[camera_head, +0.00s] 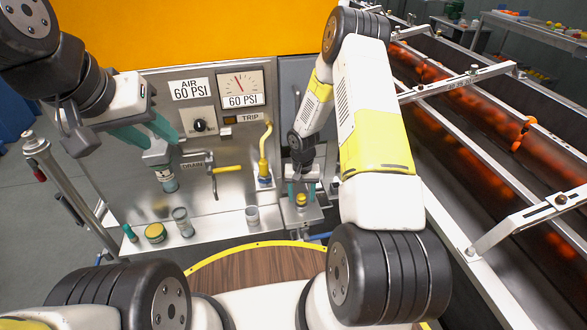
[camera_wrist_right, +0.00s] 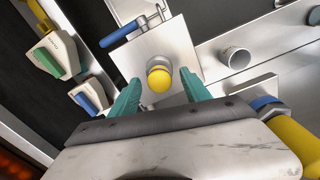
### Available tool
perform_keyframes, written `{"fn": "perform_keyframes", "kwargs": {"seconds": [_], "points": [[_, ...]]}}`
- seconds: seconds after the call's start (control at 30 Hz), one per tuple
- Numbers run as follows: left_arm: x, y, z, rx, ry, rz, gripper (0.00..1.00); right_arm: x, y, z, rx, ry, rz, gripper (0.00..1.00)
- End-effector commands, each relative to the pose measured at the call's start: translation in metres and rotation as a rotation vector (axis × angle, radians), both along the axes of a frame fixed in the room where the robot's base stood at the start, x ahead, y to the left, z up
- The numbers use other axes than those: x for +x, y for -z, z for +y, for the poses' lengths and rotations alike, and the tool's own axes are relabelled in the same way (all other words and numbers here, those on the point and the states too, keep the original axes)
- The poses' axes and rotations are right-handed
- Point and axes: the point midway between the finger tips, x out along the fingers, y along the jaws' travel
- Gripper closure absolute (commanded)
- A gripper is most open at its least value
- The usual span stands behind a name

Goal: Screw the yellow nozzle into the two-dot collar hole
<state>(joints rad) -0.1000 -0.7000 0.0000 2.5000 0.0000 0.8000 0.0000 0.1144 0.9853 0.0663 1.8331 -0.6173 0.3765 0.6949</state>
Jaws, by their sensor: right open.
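The yellow nozzle (camera_head: 301,199) stands on a metal block at the right end of the bench. In the right wrist view its round yellow top (camera_wrist_right: 159,79) sits over a grey metal collar (camera_wrist_right: 159,66) on a steel plate. I cannot tell how deep it sits, and no dot marks can be made out. My right gripper (camera_head: 301,187) is open, its teal fingers apart on both sides of the nozzle; it shows in the wrist view (camera_wrist_right: 161,90). My left gripper (camera_head: 160,143) is at the panel's left, by a grey fitting with a bowl (camera_head: 168,180); its grip is unclear.
The panel has a gauge (camera_head: 239,88), a yellow drain lever (camera_head: 228,170) and a yellow-handled fitting (camera_head: 265,155). A fruit conveyor (camera_head: 470,120) runs along the right.

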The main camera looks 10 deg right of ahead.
Motion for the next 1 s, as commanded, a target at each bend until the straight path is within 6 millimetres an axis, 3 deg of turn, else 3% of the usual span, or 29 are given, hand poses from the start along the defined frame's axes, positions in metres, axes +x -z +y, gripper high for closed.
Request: {"fn": "perform_keyframes", "kwargs": {"seconds": [0.37, 0.63, 0.83, 1.0], "points": [[0.0000, 0.0000, 0.0000, 0.000, 0.000, 0.000, 0.64, 0.0002, 0.0065, -0.0001, 0.000, -0.001, -0.001, 0.44], [0.0000, 0.0000, 0.0000, 0.000, 0.000, 0.000, 0.64, 0.0001, 0.0063, -0.0001, 0.000, -0.001, 0.000, 0.97], [0.0000, 0.0000, 0.0000, 0.000, 0.000, 0.000, 0.64, -0.0001, 0.0062, -0.0001, -0.001, 0.058, 0.000, 1.00], [0.0000, 0.0000, 0.0000, 0.000, 0.000, 0.000, 0.64, -0.0004, 0.0064, -0.0007, -0.003, 0.392, 0.000, 1.00]]}}
